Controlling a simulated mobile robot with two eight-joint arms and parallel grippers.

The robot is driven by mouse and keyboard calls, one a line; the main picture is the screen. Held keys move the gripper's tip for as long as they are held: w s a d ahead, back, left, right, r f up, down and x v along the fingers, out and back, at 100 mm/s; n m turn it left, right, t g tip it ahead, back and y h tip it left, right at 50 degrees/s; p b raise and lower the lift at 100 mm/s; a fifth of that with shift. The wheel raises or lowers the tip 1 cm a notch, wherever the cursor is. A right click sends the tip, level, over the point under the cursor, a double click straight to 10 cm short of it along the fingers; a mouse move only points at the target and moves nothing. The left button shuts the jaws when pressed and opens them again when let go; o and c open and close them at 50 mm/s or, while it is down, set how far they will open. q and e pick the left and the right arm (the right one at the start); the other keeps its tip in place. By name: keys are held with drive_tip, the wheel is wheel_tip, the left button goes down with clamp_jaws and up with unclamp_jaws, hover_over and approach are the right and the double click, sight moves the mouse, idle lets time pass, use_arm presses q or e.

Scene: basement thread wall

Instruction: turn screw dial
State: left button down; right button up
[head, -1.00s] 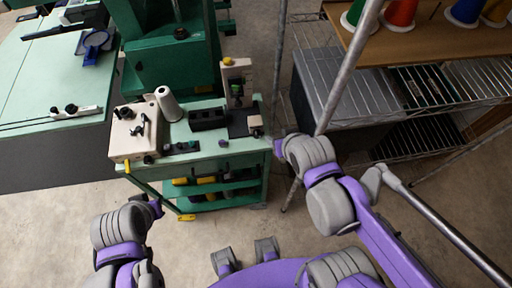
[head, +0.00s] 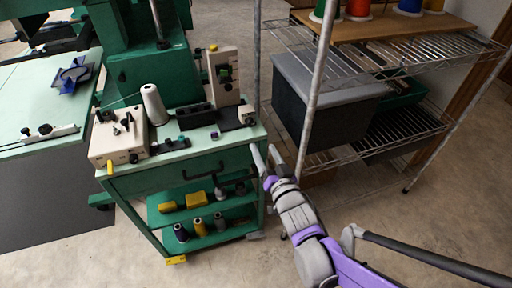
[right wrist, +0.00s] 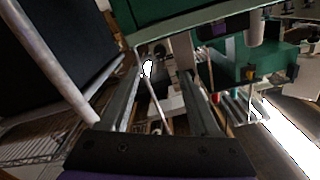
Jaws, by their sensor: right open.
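A green cart (head: 205,160) carries small machines on its top. An upright beige panel (head: 229,92) with a dark knob (head: 224,73) and a yellow-topped part (head: 212,47) stands at the back right. I cannot tell which of these is the screw dial. My right gripper (head: 265,152) is open and empty at the cart's right edge, apart from the knobs. Its open fingers also show in the right wrist view (right wrist: 163,75). My left gripper is out of view.
A wire shelf (head: 415,75) with a grey bin (head: 325,105) and several coloured cones (head: 358,9) stands right of the cart. Its post (head: 316,85) rises close to my right gripper. A white cone (head: 154,104) stands on the cart. A pale table (head: 40,110) is at left.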

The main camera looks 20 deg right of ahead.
sight(251, 125)
drive_tip(key=w+b, duration=0.1)
drive_tip(key=w, duration=0.4)
drive_tip(key=w+b, duration=0.1)
drive_tip(key=w, duration=0.5)
drive_tip(key=shift+a+f, duration=0.15)
drive_tip(key=shift+f, duration=0.05)
drive_tip(key=shift+s, duration=0.1)
clamp_jaws()
